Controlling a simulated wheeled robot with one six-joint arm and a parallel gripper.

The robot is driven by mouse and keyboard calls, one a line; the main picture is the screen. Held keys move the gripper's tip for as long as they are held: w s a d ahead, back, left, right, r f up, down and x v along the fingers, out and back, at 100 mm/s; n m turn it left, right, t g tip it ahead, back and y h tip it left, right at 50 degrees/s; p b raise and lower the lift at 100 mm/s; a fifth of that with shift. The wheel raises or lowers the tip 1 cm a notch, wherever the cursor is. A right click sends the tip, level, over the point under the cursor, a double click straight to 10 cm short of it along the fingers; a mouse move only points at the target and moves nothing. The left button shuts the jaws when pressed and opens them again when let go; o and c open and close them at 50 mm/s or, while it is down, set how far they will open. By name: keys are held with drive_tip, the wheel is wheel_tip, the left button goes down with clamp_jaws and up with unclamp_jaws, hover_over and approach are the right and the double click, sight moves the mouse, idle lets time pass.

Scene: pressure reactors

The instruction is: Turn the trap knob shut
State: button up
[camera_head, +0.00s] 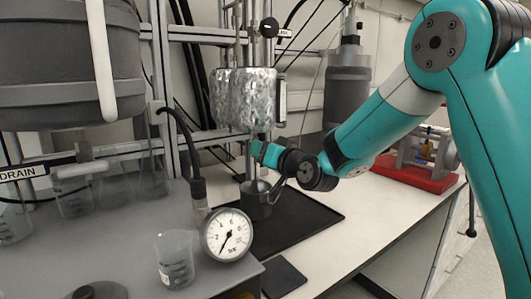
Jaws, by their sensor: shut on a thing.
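A short dark cylinder (258,210) with a lighter grey top stands on the black tray (310,222), below a foil-wrapped vessel. I take it for the trap; its knob is at or near its top, small and mostly hidden by my gripper. My gripper (270,190) reaches in from the right, low under the vessel, with its dark fingers against the top of this cylinder. It is shut on what appears to be the trap knob. The exact contact and the knob's angle are too small to tell.
The foil-wrapped vessel (245,98) hangs just above my gripper. A pressure gauge (227,235) and a beaker (176,258) stand in front to the left. A dark cylinder (347,85) hangs behind. A red-based device (415,172) is at right. White bench is bare right of the tray.

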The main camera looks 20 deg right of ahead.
drive_tip(key=m+p, duration=0.1)
drive_tip(key=m, duration=0.5)
drive_tip(key=shift+d+m, duration=0.1)
drive_tip(key=shift+m, duration=0.2)
drive_tip(key=m+p, duration=0.2)
drive_tip(key=m, duration=0.2)
drive_tip(key=shift+m+p, duration=0.3)
drive_tip(key=shift+m, duration=0.1)
drive_tip(key=o, duration=0.9)
drive_tip(key=shift+f, duration=0.1)
